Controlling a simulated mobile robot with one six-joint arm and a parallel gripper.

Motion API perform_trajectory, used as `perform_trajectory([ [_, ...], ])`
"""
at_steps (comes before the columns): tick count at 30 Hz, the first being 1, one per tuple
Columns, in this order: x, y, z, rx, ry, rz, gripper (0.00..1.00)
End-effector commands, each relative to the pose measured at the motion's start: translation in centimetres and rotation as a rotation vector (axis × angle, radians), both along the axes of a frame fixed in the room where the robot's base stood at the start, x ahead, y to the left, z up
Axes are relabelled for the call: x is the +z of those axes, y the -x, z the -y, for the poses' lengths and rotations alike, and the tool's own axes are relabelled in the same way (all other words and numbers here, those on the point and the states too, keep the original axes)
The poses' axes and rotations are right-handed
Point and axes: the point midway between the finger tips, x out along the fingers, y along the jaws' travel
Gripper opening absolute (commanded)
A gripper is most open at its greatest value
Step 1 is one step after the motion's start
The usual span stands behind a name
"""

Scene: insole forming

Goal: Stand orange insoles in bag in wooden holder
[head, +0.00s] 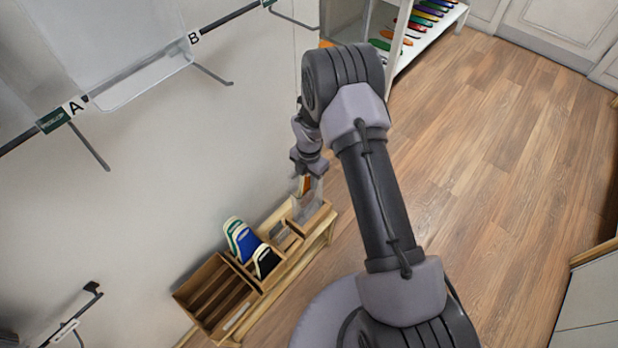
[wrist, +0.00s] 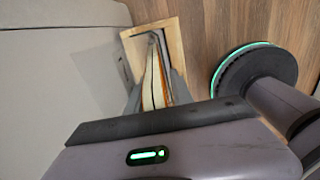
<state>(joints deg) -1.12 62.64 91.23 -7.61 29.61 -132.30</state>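The orange insoles in their clear bag (head: 304,186) hang below my gripper (head: 308,168) in the head view, over the right end of the wooden holder (head: 327,222). In the wrist view the bagged insoles (wrist: 155,82) stand edge-on between my two fingers (wrist: 157,95), with cream and orange edges showing. The fingers are closed on the bag from both sides. The bag's lower end lies within the outline of the holder's wooden frame (wrist: 172,28). I cannot tell whether it touches the compartment floor.
Other holder compartments hold blue and green insoles (head: 242,240) and a black-and-cream pair (head: 265,262). A slatted section (head: 215,295) at the left end looks empty. A shelf with colourful insoles (head: 425,25) stands at the back; wood floor (head: 500,150) is clear at right.

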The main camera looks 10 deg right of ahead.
Motion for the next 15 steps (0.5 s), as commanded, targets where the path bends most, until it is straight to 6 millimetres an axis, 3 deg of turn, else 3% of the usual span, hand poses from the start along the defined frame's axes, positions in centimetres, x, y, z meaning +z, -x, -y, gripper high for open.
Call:
perform_trajectory([
  [1, -1.2, 0.9, 0.0, 0.002, 0.0, -0.021, 0.44],
  [8, -1.1, 0.9, 0.0, 0.002, 0.0, -0.021, 0.44],
  [11, -0.1, 0.9, -0.1, 0.002, 0.0, -0.019, 0.44],
  [15, 2.9, 0.9, 0.0, 0.002, 0.0, -0.014, 0.44],
])
